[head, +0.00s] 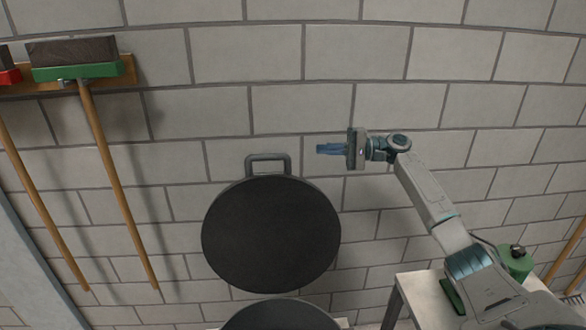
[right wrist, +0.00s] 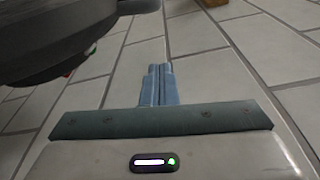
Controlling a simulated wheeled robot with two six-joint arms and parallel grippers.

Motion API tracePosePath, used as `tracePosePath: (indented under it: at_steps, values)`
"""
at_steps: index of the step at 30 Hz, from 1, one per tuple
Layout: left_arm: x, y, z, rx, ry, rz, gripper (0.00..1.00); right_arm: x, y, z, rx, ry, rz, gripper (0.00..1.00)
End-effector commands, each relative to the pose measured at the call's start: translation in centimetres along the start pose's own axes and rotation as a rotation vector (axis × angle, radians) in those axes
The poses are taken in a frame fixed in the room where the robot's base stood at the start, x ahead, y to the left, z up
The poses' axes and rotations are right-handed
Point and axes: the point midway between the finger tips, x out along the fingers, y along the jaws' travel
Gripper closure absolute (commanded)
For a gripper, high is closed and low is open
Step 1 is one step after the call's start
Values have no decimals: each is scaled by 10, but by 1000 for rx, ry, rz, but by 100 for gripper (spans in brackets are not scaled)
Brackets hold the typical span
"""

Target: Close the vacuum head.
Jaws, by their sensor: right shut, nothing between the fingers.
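The vacuum head's round dark lid (head: 271,235) stands raised in the head view, with a grey handle (head: 268,159) on its top edge. The dark lower part (head: 278,316) shows only partly at the bottom edge of the view. My right gripper (head: 322,149) is shut and empty, to the right of the handle and a little above it, apart from it. In the right wrist view its blue fingers (right wrist: 157,84) are together, and a dark rounded edge (right wrist: 60,40) fills the upper left. My left gripper is not in view.
A brick wall (head: 350,55) stands behind. Brooms, one with a green head (head: 78,71), hang at the left. A pale table (head: 425,290) with a green canister (head: 515,262) is at the lower right. The space around my right gripper looks free.

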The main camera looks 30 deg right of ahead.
Motion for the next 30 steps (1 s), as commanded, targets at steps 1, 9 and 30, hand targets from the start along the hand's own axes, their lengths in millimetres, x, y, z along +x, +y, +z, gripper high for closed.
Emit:
tracePosePath:
  at_steps: [1,9,30]
  values:
    - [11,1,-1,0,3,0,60,0,11,-2,0,0,0,100]
    - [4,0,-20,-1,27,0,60,17,10,-2,1,-2,-3,100]
    - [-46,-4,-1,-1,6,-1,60,90,12,29,0,1,2,100]
